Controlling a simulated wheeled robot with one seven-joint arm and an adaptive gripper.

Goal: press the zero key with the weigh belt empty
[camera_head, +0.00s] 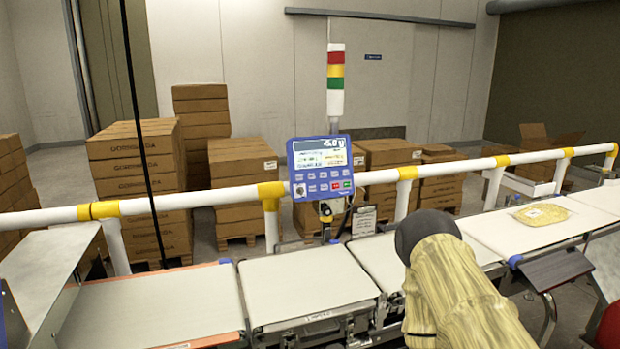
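The blue control panel (322,168) stands on a post behind the belt line. Its lit display (320,151) seems to read about -5.0 g, but the digits are small. Below it are rows of small keys, with a red one and a green one at the lower right; their labels are too small for me to tell which is the zero key. The pale belt section in front of the panel, seemingly the weigh belt (305,284), is bare. My gripper cannot be seen; only a tan-sleeved part of my arm with a dark rounded end shows at the lower right.
A yellowish flat pack (541,214) lies on the right-hand belt (500,232). A white rail (235,195) with yellow joints runs behind the belts. A clipboard (364,220) hangs near the panel's post. Stacked cartons (135,165) stand behind. My arm covers part of the belts.

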